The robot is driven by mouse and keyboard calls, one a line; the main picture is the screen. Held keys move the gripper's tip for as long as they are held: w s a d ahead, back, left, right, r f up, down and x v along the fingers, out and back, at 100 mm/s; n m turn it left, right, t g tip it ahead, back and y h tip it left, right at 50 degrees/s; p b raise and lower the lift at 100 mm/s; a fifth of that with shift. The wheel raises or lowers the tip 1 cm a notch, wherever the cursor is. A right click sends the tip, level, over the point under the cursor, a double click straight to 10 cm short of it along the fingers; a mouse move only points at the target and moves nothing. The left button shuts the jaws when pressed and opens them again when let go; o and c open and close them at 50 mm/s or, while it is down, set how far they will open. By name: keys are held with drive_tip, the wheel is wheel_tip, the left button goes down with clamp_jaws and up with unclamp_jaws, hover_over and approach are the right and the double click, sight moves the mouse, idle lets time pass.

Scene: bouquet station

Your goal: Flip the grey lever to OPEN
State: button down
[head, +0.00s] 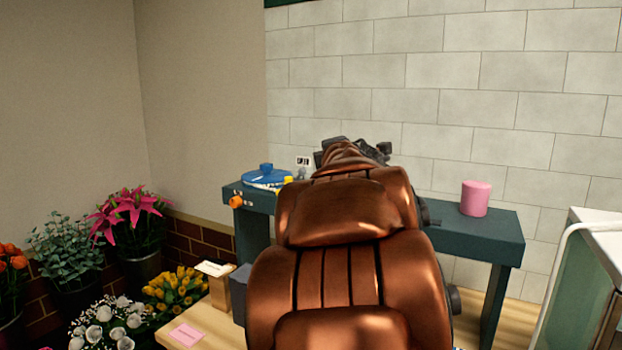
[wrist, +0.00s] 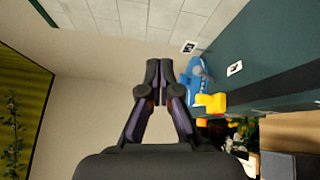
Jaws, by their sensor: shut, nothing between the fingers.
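My gripper (wrist: 160,78) is shut and empty, its fingertips together in the wrist view. In the head view it is mostly hidden behind my copper arm, above the bench. A small grey piece (head: 301,173), which looks like the lever, stands below a white label (head: 303,161), just left of my arm. A blue round part (head: 265,176) and a yellow piece (head: 285,181) are beside it. In the wrist view the blue part (wrist: 196,84) and yellow piece (wrist: 209,102) lie right of my fingers, apart from them. The lever's position is too small to tell.
The dark green bench (head: 488,232) runs along the tiled wall. A pink cylinder (head: 475,198) stands on its right part. An orange knob (head: 236,201) is on its left front. Flower buckets fill the lower left; a glass-sided case (head: 585,285) stands at the right.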

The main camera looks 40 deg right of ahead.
drive_tip(key=s+f+n+y, duration=0.1)
drive_tip(key=f+n+y, duration=0.1)
drive_tip(key=n, duration=0.4)
drive_tip(key=s+d+f+n+y, duration=0.1)
drive_tip(key=f+n+y, duration=0.1)
drive_tip(key=n+y, duration=0.3)
drive_tip(key=s+d+f+n+t+y+b, duration=0.1)
drive_tip(key=f+n+y, duration=0.2)
drive_tip(key=n, duration=0.5)
drive_tip(key=shift+n+y, duration=0.3)
drive_tip(key=shift+n, duration=0.1)
drive_tip(key=shift+s+f, duration=0.3)
drive_tip(key=shift+f, duration=0.1)
drive_tip(key=shift+w, duration=0.1)
drive_tip(key=p+x, duration=0.2)
drive_tip(key=x, duration=0.7)
drive_tip(key=shift+w+a+f, duration=0.15)
drive_tip(key=shift+w, duration=0.25)
drive_tip(key=w, duration=0.1)
drive_tip(key=p, duration=0.1)
drive_tip(key=w+r+p, duration=0.1)
drive_tip(key=shift+w+d+r, duration=0.1)
drive_tip(key=shift+w+d, duration=0.2)
drive_tip(key=shift+d, duration=0.05)
drive_tip(key=shift+w+d+r, duration=0.1)
drive_tip(key=shift+w+r, duration=0.1)
drive_tip(key=shift+w, duration=0.25)
